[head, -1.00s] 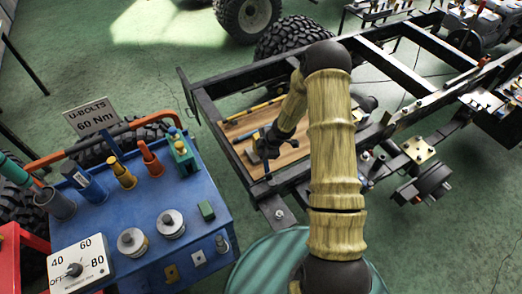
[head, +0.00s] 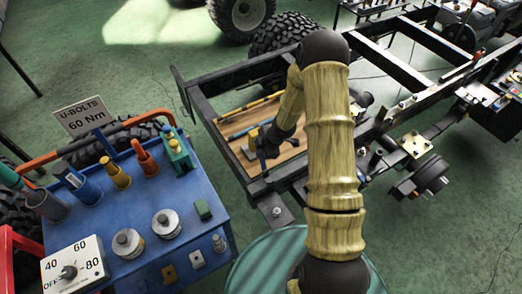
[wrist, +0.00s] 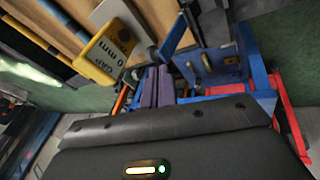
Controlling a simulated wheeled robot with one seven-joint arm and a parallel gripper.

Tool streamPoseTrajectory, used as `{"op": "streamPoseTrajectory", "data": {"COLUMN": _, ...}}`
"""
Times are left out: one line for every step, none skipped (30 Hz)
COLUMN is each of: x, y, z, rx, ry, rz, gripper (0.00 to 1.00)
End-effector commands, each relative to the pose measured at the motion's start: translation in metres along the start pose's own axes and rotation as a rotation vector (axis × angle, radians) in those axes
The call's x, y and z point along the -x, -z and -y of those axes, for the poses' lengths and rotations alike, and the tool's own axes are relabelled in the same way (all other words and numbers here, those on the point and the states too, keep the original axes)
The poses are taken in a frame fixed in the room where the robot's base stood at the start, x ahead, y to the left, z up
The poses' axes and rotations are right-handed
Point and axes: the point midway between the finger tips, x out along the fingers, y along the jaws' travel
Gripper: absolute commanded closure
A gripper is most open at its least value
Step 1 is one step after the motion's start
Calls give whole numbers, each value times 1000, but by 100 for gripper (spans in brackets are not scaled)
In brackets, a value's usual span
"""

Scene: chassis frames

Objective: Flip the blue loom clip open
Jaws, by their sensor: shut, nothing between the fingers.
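My gripper (head: 268,143) reaches down over the wooden board inside the chassis frame; its tips are hard to make out in the head view. In the wrist view the dark, purplish fingers (wrist: 158,74) are together and empty. A narrow blue piece (head: 262,160), probably the loom clip, stands below the gripper in the head view. In the wrist view a blue-grey upright flap (wrist: 172,40) stands just beyond the fingertips, perhaps the clip's lid. Whether the fingers touch it, and how far the clip is open, I cannot tell.
A yellow block marked GAP and mm (wrist: 104,49) lies left of the fingers. Black chassis rails (head: 222,140) surround the wooden board (head: 240,122). A blue tool cart (head: 128,205) stands at the left, a teal round surface (head: 262,262) in front.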

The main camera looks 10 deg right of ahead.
Motion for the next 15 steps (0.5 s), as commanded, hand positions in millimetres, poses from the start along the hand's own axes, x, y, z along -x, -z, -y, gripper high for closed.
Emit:
{"op": "streamPoseTrajectory", "data": {"x": 6, "y": 3, "z": 1, "rx": 2, "ry": 0, "rz": 0, "gripper": 100}}
{"op": "streamPoseTrajectory", "data": {"x": 10, "y": 5, "z": 2, "rx": 2, "ry": 0, "rz": 0, "gripper": 100}}
{"op": "streamPoseTrajectory", "data": {"x": 15, "y": 7, "z": 2, "rx": 1, "ry": -1, "rz": 0, "gripper": 100}}
{"op": "streamPoseTrajectory", "data": {"x": 18, "y": 8, "z": 4, "rx": 0, "ry": 0, "rz": 0, "gripper": 100}}
{"op": "streamPoseTrajectory", "data": {"x": 22, "y": 9, "z": 4, "rx": -1, "ry": -1, "rz": 0, "gripper": 100}}
{"op": "streamPoseTrajectory", "data": {"x": 28, "y": 11, "z": 6, "rx": -1, "ry": -2, "rz": 0, "gripper": 100}}
{"op": "streamPoseTrajectory", "data": {"x": 34, "y": 10, "z": 4, "rx": -6, "ry": -3, "rz": 0, "gripper": 100}}
{"op": "streamPoseTrajectory", "data": {"x": 38, "y": 9, "z": 2, "rx": -7, "ry": -3, "rz": 1, "gripper": 100}}
{"op": "streamPoseTrajectory", "data": {"x": 45, "y": 10, "z": 0, "rx": -7, "ry": -4, "rz": 0, "gripper": 100}}
{"op": "streamPoseTrajectory", "data": {"x": 50, "y": 10, "z": -2, "rx": -7, "ry": -4, "rz": 1, "gripper": 100}}
{"op": "streamPoseTrajectory", "data": {"x": 54, "y": 10, "z": -3, "rx": -6, "ry": -5, "rz": 1, "gripper": 100}}
{"op": "streamPoseTrajectory", "data": {"x": 61, "y": 12, "z": -5, "rx": -6, "ry": -3, "rz": 0, "gripper": 100}}
{"op": "streamPoseTrajectory", "data": {"x": 66, "y": 13, "z": -6, "rx": -6, "ry": -2, "rz": 0, "gripper": 100}}
{"op": "streamPoseTrajectory", "data": {"x": 71, "y": 13, "z": -8, "rx": -6, "ry": -3, "rz": 0, "gripper": 100}}
{"op": "streamPoseTrajectory", "data": {"x": 78, "y": 14, "z": -10, "rx": -3, "ry": -4, "rz": 0, "gripper": 100}}
